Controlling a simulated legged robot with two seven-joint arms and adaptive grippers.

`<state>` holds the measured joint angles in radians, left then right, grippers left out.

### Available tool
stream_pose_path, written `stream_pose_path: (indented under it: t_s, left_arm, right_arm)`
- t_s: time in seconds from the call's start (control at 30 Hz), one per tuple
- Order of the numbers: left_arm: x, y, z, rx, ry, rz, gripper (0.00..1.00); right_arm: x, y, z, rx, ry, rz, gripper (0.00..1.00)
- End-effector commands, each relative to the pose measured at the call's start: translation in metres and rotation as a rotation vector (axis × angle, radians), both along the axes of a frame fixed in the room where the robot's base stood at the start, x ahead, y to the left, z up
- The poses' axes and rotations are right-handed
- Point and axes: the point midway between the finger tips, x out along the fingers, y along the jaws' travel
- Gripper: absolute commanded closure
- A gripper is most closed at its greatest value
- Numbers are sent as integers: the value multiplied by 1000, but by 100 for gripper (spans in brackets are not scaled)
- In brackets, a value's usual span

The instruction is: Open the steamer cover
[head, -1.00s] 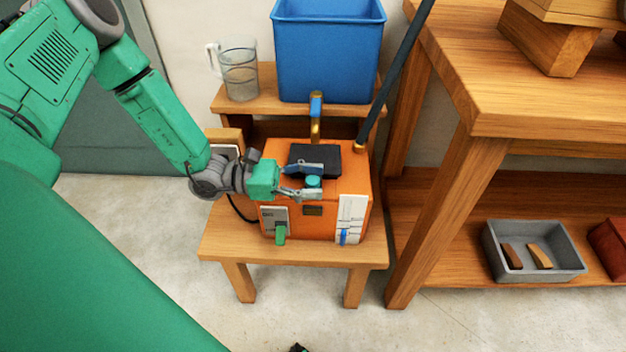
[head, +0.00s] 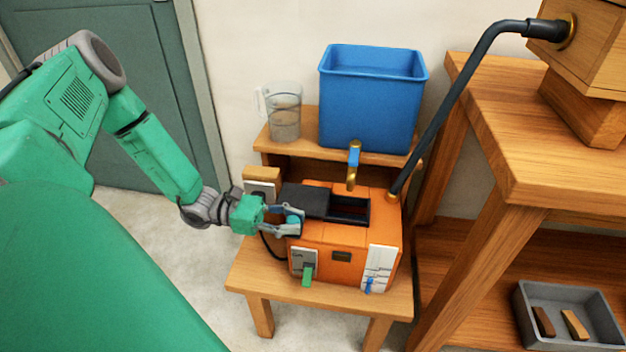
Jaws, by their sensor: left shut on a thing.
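The steamer (head: 335,258) is an orange box on a low wooden stool. Its black cover (head: 307,199) is shifted to the left on top, and a dark rectangular opening (head: 350,211) shows to the right of it. A round teal knob (head: 294,222) sits at the cover's front left. My left gripper (head: 286,220) reaches in from the left and is shut on the knob, its fingers on either side of it. My right gripper is not in view.
A black hose (head: 462,85) runs from the steamer's back right corner up to a wooden box. A blue bin (head: 370,105) and a clear measuring jug (head: 284,112) stand on the step behind. A wooden bench (head: 545,150) stands at right, with a grey tray (head: 570,318) below.

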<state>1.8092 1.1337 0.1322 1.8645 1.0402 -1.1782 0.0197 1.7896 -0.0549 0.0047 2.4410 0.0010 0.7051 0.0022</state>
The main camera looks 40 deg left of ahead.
Motion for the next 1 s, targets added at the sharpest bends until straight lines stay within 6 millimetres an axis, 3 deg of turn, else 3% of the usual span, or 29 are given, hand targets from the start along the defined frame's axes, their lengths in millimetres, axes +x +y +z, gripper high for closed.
stream_pose_path:
  t_s: [0.23, 0.27, 0.33, 0.73, 1.0]
  left_arm:
    - [3, 1, 1, 0, -4, 6, 100]
    - [3, 1, 1, 0, -4, 6, 77]
    - [3, 1, 1, 0, -4, 5, 55]
    - [-1, 5, 1, 1, -3, 4, 55]
    - [-25, 47, 0, 0, -5, 8, 55]
  right_arm:
    - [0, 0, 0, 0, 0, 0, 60]
    - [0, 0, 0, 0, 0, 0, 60]
    - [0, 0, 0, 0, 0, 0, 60]
    - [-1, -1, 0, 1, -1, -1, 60]
    - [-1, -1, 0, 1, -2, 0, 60]
